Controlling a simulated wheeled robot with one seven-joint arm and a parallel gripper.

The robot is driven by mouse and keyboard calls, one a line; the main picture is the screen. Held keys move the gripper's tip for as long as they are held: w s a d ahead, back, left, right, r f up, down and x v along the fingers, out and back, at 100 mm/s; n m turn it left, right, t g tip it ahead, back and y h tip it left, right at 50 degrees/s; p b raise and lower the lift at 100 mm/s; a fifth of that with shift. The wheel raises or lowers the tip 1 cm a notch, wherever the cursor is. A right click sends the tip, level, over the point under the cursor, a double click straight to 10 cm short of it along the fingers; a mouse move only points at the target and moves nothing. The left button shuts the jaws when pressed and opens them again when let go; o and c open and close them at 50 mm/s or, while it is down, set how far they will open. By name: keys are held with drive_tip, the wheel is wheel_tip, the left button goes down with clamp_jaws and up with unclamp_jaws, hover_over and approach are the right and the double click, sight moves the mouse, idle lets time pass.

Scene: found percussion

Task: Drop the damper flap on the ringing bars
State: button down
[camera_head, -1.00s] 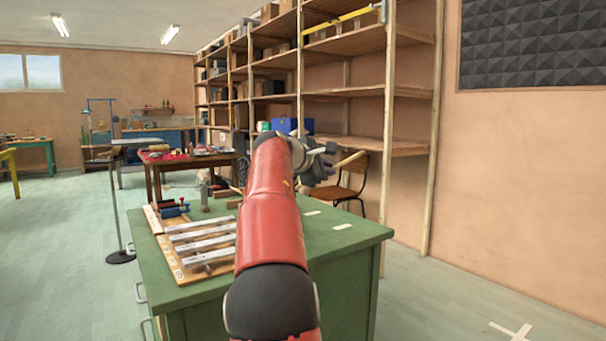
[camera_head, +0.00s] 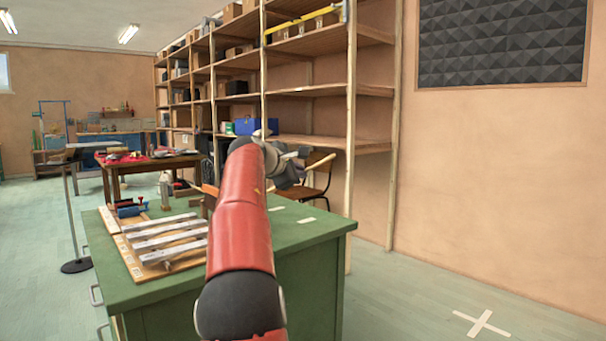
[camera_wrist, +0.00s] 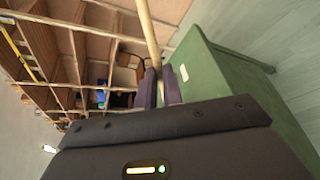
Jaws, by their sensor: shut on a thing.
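Several pale metal bars (camera_head: 168,232) lie side by side on a wooden board (camera_head: 128,262) on the green bench (camera_head: 320,228). My gripper (camera_head: 296,168) is beyond my red arm, above the far right of the bench and right of the bars. In the wrist view its purple-grey fingers (camera_wrist: 160,88) are shut on a pale wooden stick (camera_wrist: 151,38). The stick's far end is out of that view. A brown upright piece (camera_head: 209,197) stands behind the bars, partly hidden by my arm; I cannot tell whether it is the damper flap.
A blue and red tool (camera_head: 130,208) sits behind the board. A dark wooden table (camera_head: 160,165) stands beyond the bench, a thin stand (camera_head: 73,215) to its left. A chair (camera_head: 318,182) and wooden shelves (camera_head: 320,90) are behind.

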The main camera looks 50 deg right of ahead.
wheel_tip(320, 180, up, 7)
drive_tip(key=a+p, duration=0.1)
drive_tip(key=p, duration=0.3)
drive_tip(key=shift+w, duration=0.15)
drive_tip(key=shift+a, duration=0.1)
idle(0.9)
